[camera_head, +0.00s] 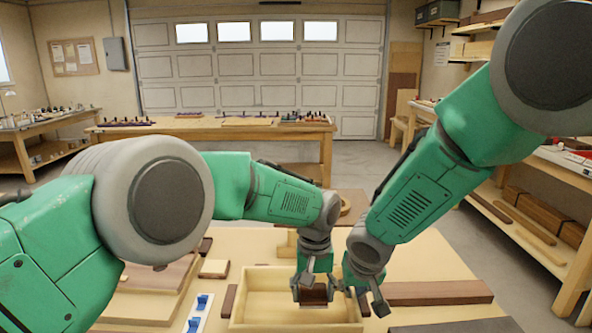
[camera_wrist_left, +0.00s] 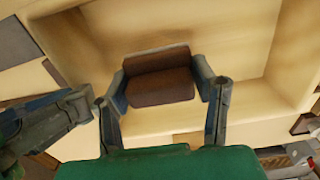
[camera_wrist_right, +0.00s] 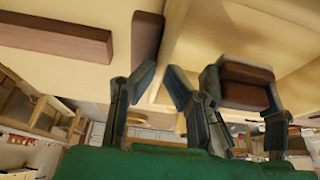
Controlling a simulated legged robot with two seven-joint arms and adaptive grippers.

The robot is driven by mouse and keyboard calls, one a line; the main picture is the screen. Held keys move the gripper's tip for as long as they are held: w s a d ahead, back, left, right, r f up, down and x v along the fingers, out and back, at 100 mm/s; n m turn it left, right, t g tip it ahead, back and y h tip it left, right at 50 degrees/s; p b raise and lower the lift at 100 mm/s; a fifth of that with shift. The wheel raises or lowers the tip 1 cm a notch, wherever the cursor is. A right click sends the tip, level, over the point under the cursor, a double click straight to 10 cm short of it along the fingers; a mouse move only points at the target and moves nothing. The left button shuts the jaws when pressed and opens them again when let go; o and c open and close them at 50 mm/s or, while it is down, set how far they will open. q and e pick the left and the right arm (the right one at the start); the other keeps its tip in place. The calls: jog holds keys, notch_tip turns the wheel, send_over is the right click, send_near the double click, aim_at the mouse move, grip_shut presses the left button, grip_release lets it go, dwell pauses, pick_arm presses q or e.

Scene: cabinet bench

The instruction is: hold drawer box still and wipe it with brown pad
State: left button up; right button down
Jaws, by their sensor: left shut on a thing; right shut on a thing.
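The drawer box (camera_head: 243,297) is a shallow open tray of pale wood on the bench. Its inside fills much of the left wrist view (camera_wrist_left: 90,45). My left gripper (camera_head: 313,293) is shut on the brown pad (camera_wrist_left: 158,78), holding it inside the box toward its right half; whether the pad touches the floor is unclear. The pad also shows in the right wrist view (camera_wrist_right: 245,85). My right gripper (camera_wrist_right: 160,80) is shut on the box's right side wall, with one finger on each side of it. Its fingers also show in the head view (camera_head: 366,298).
A long brown block (camera_head: 430,292) and a dark grey slab (camera_head: 455,325) lie right of the box. A brown strip (camera_head: 228,301), a white strip with blue pieces (camera_head: 197,315) and stacked boards (camera_head: 150,295) lie left. My two grippers are close together.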

pick_arm(q)
jog(key=shift+r, duration=2.85)
pick_arm(e)
jog(key=shift+s+f, duration=0.1)
jog(key=c, duration=1.5)
grip_release()
jog(key=shift+c, duration=0.2)
jog(key=shift+d, duration=0.1)
